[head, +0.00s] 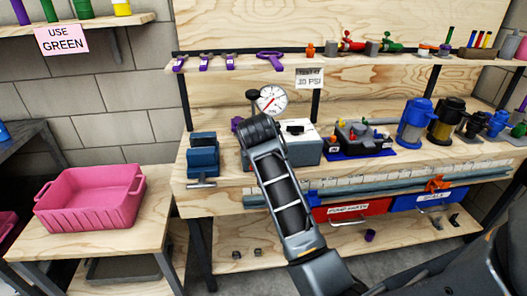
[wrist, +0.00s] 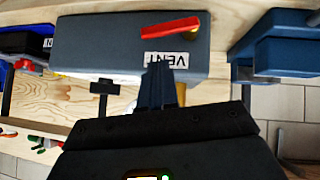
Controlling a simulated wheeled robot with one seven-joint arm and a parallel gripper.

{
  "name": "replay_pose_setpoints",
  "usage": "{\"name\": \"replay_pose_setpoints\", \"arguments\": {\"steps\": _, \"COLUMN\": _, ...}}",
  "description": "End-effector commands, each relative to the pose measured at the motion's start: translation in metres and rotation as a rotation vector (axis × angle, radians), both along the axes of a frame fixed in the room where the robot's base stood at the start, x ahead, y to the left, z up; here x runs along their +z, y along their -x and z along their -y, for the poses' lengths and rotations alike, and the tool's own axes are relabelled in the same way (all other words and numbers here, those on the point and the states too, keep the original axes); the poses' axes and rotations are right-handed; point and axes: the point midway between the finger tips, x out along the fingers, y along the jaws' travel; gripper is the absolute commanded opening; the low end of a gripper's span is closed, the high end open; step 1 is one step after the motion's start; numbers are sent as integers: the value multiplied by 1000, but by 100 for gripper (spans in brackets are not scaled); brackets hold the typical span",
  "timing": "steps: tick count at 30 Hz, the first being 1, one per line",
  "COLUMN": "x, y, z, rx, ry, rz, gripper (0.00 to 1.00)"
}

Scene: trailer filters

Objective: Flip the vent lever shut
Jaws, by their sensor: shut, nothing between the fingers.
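The vent lever (wrist: 168,28) is a red bar on the face of a grey box (wrist: 95,45), near one end, in the wrist view. It lies slightly tilted, nearly along the box. A white VENT label (wrist: 171,57) sits beside it, upside down in the picture. My gripper (wrist: 158,70) is shut and empty, its tips in front of the box beside the label, apart from the lever in the picture. I cannot tell whether the tips touch the box. In the head view the grey box (head: 304,152) is partly behind my arm, which hides the lever and gripper.
A blue vise (head: 203,156) is left of the box, and a blue tray with a dark fixture (head: 355,138) is right. A pink bin (head: 92,197) sits on the left table.

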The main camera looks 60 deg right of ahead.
Motion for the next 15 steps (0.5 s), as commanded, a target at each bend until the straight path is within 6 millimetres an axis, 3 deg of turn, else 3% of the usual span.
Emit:
{"name": "replay_pose_setpoints", "arguments": {"steps": 1, "x": 14, "y": -2, "z": 1, "rx": 0, "ry": 0, "rz": 1, "gripper": 0}}
{"name": "replay_pose_setpoints", "arguments": {"steps": 5, "x": 33, "y": -7, "z": 5, "rx": 0, "ry": 1, "rz": 2, "gripper": 0}}
{"name": "replay_pose_setpoints", "arguments": {"steps": 15, "x": 73, "y": 15, "z": -44, "rx": 3, "ry": 3, "rz": 3, "gripper": 0}}
